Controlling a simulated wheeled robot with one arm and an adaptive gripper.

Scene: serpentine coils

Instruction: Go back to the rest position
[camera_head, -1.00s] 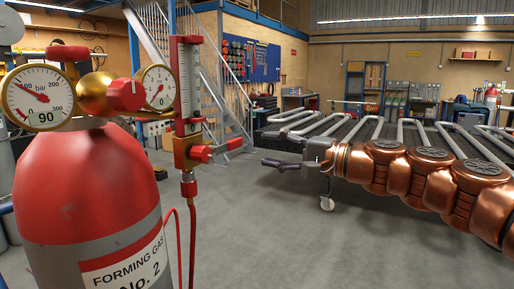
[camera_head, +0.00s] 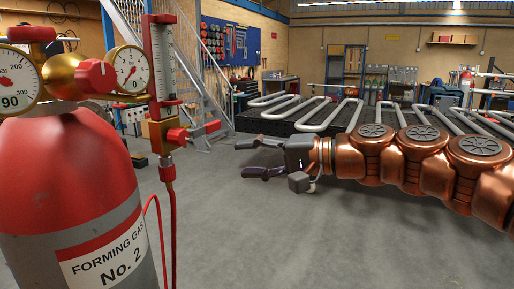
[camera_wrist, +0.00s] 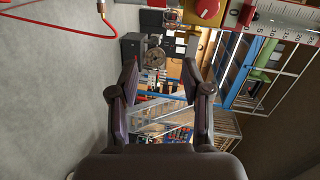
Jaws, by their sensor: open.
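My gripper (camera_head: 256,158) is in the middle of the head view, at the end of my copper-coloured arm that reaches in from the right. Its two dark fingers are spread and hold nothing. In the wrist view my gripper (camera_wrist: 160,82) is also open, with only the distant workshop between its fingers. The gripper is in open air to the right of the red gas cylinder, apart from it.
A red forming gas cylinder (camera_head: 70,180) with gauges (camera_head: 128,70) and a flow meter (camera_head: 163,70) stands close at left. A red hose (camera_head: 172,230) hangs beside it. Bent pipes (camera_head: 330,112) lie on a dark table behind my arm. Grey floor is clear in front.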

